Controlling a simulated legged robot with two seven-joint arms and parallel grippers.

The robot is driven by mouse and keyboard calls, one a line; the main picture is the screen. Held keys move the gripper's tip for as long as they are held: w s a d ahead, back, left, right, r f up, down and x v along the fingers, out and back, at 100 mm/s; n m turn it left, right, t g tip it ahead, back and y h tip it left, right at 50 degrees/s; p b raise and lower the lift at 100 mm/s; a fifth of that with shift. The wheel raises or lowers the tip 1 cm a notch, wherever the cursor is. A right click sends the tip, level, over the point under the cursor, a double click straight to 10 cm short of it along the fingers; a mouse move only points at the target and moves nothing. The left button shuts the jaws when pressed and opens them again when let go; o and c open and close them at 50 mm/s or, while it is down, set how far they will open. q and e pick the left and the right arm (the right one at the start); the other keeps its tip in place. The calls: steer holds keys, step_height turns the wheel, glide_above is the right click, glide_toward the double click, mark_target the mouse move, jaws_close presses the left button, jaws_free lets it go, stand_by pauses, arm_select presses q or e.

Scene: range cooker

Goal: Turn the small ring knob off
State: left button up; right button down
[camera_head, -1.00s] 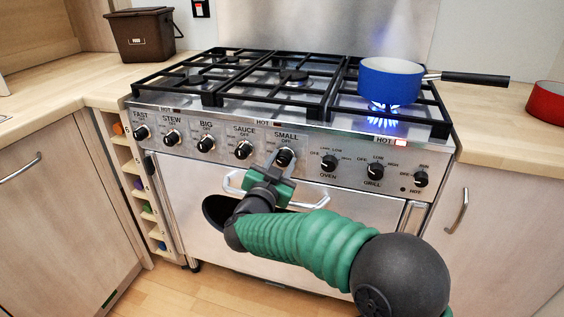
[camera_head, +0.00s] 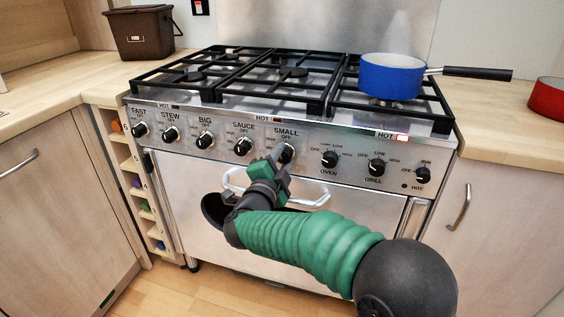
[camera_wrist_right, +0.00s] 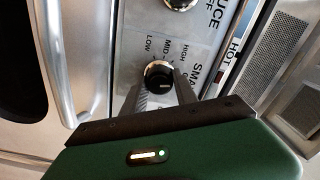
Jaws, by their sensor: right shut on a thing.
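The small ring knob (camera_head: 286,152), black with a pale rim, is on the cooker's front panel under the SMALL label. It also shows in the right wrist view (camera_wrist_right: 158,76), between the two fingers. My right gripper (camera_head: 280,163) is shut on this knob, reaching up from below; its fingers (camera_wrist_right: 160,90) lie on either side of it. The knob's exact pointer angle is hard to read. The blue pan (camera_head: 392,80) stands on the right-hand burner, and no flame shows under it. My left gripper is not in view.
The sauce knob (camera_head: 243,147) is left of the small knob and the oven knob (camera_head: 329,160) right. A HOT light (camera_head: 402,138) glows red. A red pot (camera_head: 547,97) stands on the right counter.

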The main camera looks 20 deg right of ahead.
steer(key=shift+f+m+b, duration=0.25)
steer(key=shift+m+b, duration=0.3)
steer(key=shift+m, duration=0.65)
steer(key=c, duration=1)
jaws_free()
steer(key=shift+s, duration=0.1)
steer(key=shift+o, duration=0.2)
steer(key=shift+r, duration=0.1)
steer(key=shift+s, duration=0.1)
steer(key=p+v, duration=0.5)
steer(key=v, duration=1.1)
steer(key=shift+s+a, duration=0.2)
steer(key=shift+a, duration=0.05)
